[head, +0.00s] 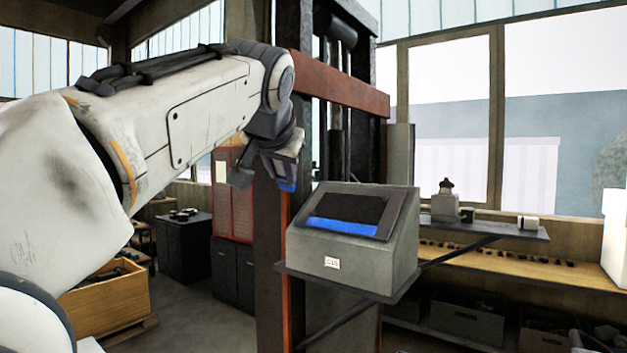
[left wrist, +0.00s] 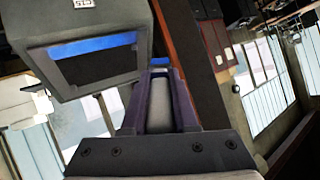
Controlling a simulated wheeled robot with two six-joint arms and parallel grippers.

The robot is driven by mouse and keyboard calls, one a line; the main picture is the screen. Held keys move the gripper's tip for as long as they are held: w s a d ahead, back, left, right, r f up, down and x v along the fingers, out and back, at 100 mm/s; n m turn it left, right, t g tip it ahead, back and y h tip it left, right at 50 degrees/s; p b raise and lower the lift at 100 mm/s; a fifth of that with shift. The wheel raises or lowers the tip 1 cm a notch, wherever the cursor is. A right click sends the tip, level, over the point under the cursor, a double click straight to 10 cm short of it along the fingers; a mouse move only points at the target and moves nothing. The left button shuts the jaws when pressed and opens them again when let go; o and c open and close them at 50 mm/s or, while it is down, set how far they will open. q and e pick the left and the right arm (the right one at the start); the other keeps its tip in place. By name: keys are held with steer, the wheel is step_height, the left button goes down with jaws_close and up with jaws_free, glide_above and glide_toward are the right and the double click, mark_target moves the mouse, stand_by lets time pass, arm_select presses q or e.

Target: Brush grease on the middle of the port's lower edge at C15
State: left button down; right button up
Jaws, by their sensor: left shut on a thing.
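The grey box labelled C15 (head: 350,240) has a sloped front with a dark rectangular port (head: 350,208). A blue strip (head: 345,228) runs along the port's lower edge. In the left wrist view the box (left wrist: 50,25) is upside down at upper left, with the blue strip (left wrist: 95,46) above the dark opening. My left gripper (left wrist: 160,95) is shut on a pale grey cylindrical thing (left wrist: 160,105), likely the brush handle, with blue at its far end. In the head view this gripper (head: 278,165) is up and left of the box, apart from it. My right gripper is out of view.
The box stands on a bracketed shelf (head: 345,288) by a rust-red and dark press frame (head: 270,250). A shelf with small parts (head: 500,232) and a wooden bench (head: 540,273) are at right. A wooden crate (head: 108,300) stands at lower left.

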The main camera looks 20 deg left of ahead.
arm_select(q)
steer(key=w+d+f+b, duration=0.1)
steer(key=w+f+b, duration=0.2)
steer(key=f, duration=0.3)
steer(key=shift+w+d+b, duration=0.25)
steer(key=shift+w+b, duration=0.1)
steer(key=shift+w, duration=0.3)
steer(key=shift+w+d+f, duration=0.1)
steer(key=shift+w+f, duration=0.2)
steer(key=shift+f, duration=0.15)
stand_by(0.3)
steer(key=d, duration=0.2)
steer(key=s+d+b, duration=0.1)
steer(key=shift+s+d, duration=0.2)
steer(key=shift+d, duration=0.2)
steer(key=shift+a, duration=0.1)
steer(key=a, duration=0.1)
steer(key=w+a, duration=0.1)
steer(key=a, duration=0.1)
steer(key=shift+w+a, duration=0.2)
steer(key=shift+a, duration=0.1)
